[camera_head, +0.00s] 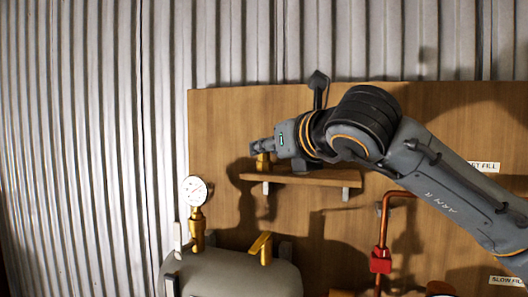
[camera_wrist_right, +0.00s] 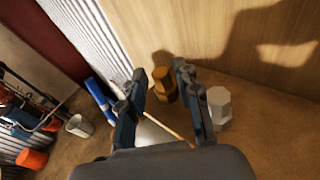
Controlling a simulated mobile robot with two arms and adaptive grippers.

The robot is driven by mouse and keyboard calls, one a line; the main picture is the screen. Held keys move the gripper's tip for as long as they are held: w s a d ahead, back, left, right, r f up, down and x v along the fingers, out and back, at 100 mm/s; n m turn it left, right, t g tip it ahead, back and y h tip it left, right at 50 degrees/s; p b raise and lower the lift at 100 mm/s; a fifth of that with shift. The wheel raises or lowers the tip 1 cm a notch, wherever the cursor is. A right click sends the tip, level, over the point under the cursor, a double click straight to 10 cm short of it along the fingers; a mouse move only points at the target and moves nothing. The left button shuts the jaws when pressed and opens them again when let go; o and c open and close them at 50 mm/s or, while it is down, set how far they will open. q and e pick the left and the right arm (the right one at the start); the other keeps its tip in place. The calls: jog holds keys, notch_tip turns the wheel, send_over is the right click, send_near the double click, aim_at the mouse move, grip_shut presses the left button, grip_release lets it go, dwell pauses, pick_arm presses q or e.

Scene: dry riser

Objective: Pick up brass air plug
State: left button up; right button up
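The brass air plug (camera_wrist_right: 163,86) stands upright on a wooden shelf (camera_head: 315,178), with a hexagonal top. In the head view it shows as a small gold piece (camera_head: 263,163) at the shelf's left end, partly hidden by my gripper. My right gripper (camera_head: 262,148) reaches in from the right just over it. In the right wrist view the fingers (camera_wrist_right: 159,72) are apart, with the plug showing between their tips, nearer the right finger. I cannot tell whether they touch it. My left gripper is in neither view.
A grey hexagonal plug (camera_wrist_right: 219,106) stands close beside the right finger. Below the shelf are a pressure gauge (camera_head: 194,191), a brass lever (camera_head: 262,246), a grey tank (camera_head: 238,278) and a red pipe fitting (camera_head: 381,261). A wooden panel (camera_head: 215,125) stands behind.

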grip_shut()
dwell(0.3)
